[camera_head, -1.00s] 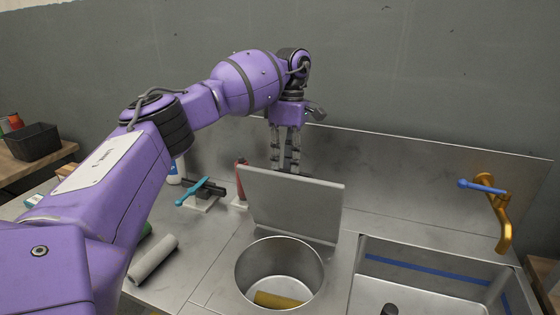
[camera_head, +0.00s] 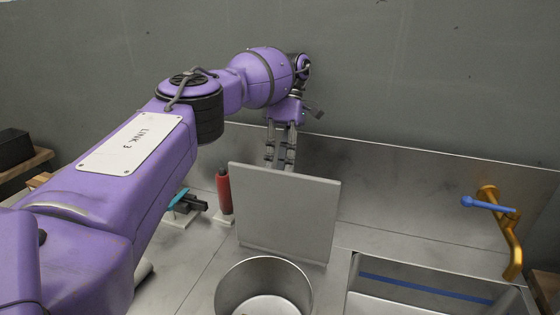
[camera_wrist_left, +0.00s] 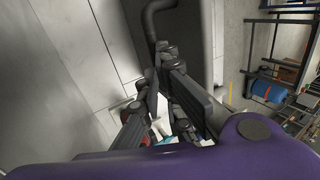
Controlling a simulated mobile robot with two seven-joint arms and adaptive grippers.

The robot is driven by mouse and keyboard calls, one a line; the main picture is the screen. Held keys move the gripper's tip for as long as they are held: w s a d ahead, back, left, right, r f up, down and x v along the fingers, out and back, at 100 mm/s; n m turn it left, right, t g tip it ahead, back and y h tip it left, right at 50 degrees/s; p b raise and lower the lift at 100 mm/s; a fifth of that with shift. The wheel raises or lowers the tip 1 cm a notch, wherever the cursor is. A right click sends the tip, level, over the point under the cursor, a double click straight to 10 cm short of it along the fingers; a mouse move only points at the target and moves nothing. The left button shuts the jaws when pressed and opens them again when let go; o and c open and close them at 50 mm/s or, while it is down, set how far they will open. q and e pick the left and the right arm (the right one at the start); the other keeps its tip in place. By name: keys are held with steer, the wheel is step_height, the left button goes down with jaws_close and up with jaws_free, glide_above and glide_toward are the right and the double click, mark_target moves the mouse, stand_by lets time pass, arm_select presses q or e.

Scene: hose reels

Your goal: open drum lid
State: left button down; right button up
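The drum lid (camera_head: 284,215) is a flat grey square panel. It stands raised and nearly upright behind the round metal drum opening (camera_head: 222,292), which is uncovered. My left gripper (camera_head: 281,160) points down behind the lid's top edge, and the lid hides its fingertips. In the left wrist view, the fingers (camera_wrist_left: 163,72) show a narrow gap with nothing clearly held in it. A dark bent bar (camera_wrist_left: 150,22), possibly a handle, shows beyond the fingertips beside a pale panel. I cannot tell whether the fingers touch the lid. My right gripper is not in view.
A red cylinder (camera_head: 223,192) and a small dark device with a teal handle (camera_head: 179,198) stand left of the lid. A sink (camera_head: 425,284) with an orange tap (camera_head: 510,244) and blue lever (camera_head: 487,204) is at right. The grey wall rises close behind the counter.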

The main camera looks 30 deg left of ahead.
arm_select(q)
steer(key=f, duration=0.3)
steer(key=shift+s+d+f, duration=0.2)
steer(key=shift+d+f, duration=0.05)
steer(key=c, duration=1.9)
jaws_free()
steer(key=o, duration=0.7)
steer(key=shift+w+a+r, duration=0.1)
steer(key=shift+w+a, duration=0.05)
steer(key=shift+w, duration=0.1)
steer(key=shift+r, duration=0.2)
steer(key=shift+c, duration=1.4)
steer(key=shift+r, duration=0.1)
steer(key=shift+c, duration=0.2)
steer(key=shift+r, duration=0.25)
steer(key=shift+c, duration=0.5)
step_height(320, 180, up, 10)
steer(key=shift+r, duration=0.1)
steer(key=shift+c, duration=1.2)
steer(key=shift+r, duration=0.2)
